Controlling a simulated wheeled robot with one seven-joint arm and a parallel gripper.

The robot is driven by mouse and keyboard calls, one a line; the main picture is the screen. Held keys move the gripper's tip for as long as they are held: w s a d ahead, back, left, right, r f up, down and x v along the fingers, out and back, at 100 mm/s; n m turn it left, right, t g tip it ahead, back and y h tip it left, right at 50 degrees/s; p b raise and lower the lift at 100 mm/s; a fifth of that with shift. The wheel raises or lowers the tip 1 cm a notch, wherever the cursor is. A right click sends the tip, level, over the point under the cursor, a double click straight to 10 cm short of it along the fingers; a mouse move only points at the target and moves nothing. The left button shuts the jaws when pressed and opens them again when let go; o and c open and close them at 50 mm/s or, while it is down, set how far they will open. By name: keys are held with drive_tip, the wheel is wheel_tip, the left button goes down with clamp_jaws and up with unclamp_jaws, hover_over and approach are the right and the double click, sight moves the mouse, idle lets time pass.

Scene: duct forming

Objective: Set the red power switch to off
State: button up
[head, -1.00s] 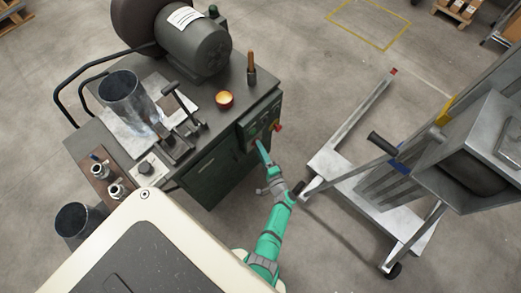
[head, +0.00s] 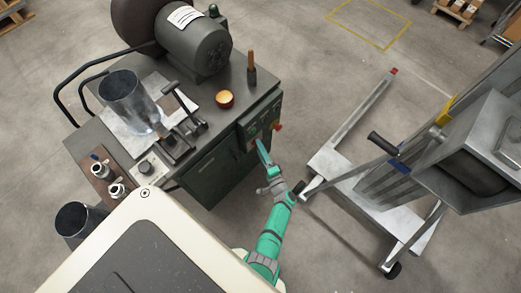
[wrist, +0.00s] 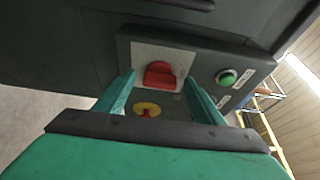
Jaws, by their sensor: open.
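The red power switch (wrist: 160,75) is a red knob on a light plate, set in the front of a dark green control box (wrist: 195,57). In the wrist view my gripper (wrist: 159,78) is open, with one finger at each side of the switch and the switch in the gap between them. I cannot tell whether the fingers touch it. The switch's markings are too small to read. In the head view my gripper (head: 262,148) is at the front of the control box, at the machine's right end, and the switch cannot be made out there.
A yellow disc with a red centre (wrist: 147,110) lies just below the switch, close to my fingers. A green button (wrist: 226,77) is to the right. The machine bench (head: 225,140) carries a metal duct (head: 135,105) and a motor (head: 203,48). A wheeled lift (head: 375,185) stands right of my arm.

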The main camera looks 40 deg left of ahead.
drive_tip(key=v, duration=1.1)
drive_tip(key=shift+a, duration=0.1)
